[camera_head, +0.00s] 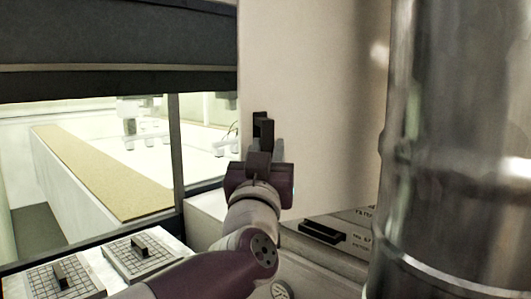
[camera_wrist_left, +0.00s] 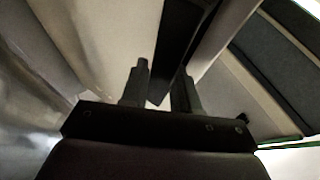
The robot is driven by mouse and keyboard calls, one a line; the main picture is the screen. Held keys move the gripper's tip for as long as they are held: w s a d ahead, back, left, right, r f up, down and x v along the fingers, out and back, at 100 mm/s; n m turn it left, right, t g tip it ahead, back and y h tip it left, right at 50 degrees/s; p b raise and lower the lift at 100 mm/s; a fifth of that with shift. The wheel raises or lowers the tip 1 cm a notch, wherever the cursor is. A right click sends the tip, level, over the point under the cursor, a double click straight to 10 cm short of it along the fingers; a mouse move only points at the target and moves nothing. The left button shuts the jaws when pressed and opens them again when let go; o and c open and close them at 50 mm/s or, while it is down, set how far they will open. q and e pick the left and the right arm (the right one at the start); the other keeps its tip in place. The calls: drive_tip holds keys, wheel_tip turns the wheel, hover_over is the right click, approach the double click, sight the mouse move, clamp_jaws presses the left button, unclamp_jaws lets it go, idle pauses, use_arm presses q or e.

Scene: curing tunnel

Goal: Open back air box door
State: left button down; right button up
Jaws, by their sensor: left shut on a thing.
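The air box door looks to be the tall plain beige panel (camera_head: 325,85) in the middle of the head view. A black upright handle (camera_head: 260,118) stands near its left edge. My left gripper (camera_head: 263,140) is at this handle, shut on it. In the left wrist view the handle is a dark bar (camera_wrist_left: 179,42) running between the two fingers of my left gripper (camera_wrist_left: 162,88). The beige panel (camera_wrist_left: 105,35) also shows there, left of the bar. I cannot tell how far the door stands from its frame. My right gripper is not in view.
A shiny metal cylinder (camera_head: 455,130) stands close on the right. Below the panel is a labelled front with a black handle (camera_head: 322,232). On the left, a window opening shows a long tan-topped bench (camera_head: 100,170). Two gridded plates (camera_head: 148,255) with black handles lie at lower left.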

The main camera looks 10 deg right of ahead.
use_arm(q)
drive_tip(key=c, duration=1.1)
unclamp_jaws()
drive_tip(key=shift+r, duration=0.15)
drive_tip(key=shift+o, duration=0.7)
drive_tip(key=shift+s+d, duration=0.1)
drive_tip(key=shift+d, duration=0.1)
drive_tip(key=b+v, duration=0.6)
drive_tip(key=v, duration=0.6)
drive_tip(key=shift+s+f, duration=0.25)
drive_tip(key=shift+f, duration=0.05)
